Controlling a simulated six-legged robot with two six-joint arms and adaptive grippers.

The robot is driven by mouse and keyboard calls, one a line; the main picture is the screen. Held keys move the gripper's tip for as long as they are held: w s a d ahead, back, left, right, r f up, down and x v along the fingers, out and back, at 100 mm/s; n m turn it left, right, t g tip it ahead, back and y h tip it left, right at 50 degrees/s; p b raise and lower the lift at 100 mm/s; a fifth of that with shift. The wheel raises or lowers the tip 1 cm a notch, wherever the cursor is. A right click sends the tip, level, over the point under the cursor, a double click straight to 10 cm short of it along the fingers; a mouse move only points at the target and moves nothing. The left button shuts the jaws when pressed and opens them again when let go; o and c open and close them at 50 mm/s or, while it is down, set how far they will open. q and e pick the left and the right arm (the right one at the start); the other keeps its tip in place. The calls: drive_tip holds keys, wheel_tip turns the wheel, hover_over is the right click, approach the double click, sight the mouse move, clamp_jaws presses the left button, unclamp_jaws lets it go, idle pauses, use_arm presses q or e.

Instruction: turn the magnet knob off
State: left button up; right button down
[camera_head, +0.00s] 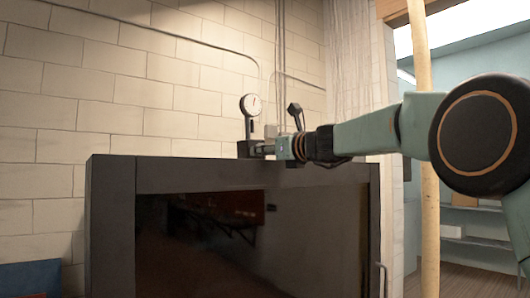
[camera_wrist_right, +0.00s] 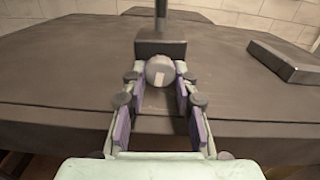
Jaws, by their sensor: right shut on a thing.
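A magnetic base (camera_wrist_right: 161,48) stands on the flat top of a dark cabinet. A post rises from it and carries a round white dial gauge (camera_head: 252,105) in the head view. The magnet knob (camera_wrist_right: 160,71) is a grey round knob with a pale mark on the front of the base. My right gripper (camera_wrist_right: 160,82) is shut on the knob, with one finger on each side of it. In the head view the right gripper (camera_head: 284,147) reaches in from the right, beside the base, and hides part of it. My left gripper is in neither view.
The dark cabinet (camera_head: 112,215) has a glossy dark front and a handle at its right. A flat dark block (camera_wrist_right: 285,60) lies on its top, right of the base. A pale brick wall (camera_head: 110,110) is behind. A wooden post (camera_head: 430,230) stands at the right.

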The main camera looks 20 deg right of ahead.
drive_tip(key=shift+r, duration=0.25)
drive_tip(key=c, duration=1.4)
unclamp_jaws()
drive_tip(key=shift+c, duration=0.2)
drive_tip(key=o, duration=0.4)
drive_tip(key=shift+s, duration=0.2)
drive_tip(key=shift+f, duration=0.1)
drive_tip(key=shift+w, duration=0.1)
drive_tip(key=shift+f, duration=0.1)
drive_tip(key=shift+v, duration=3.75)
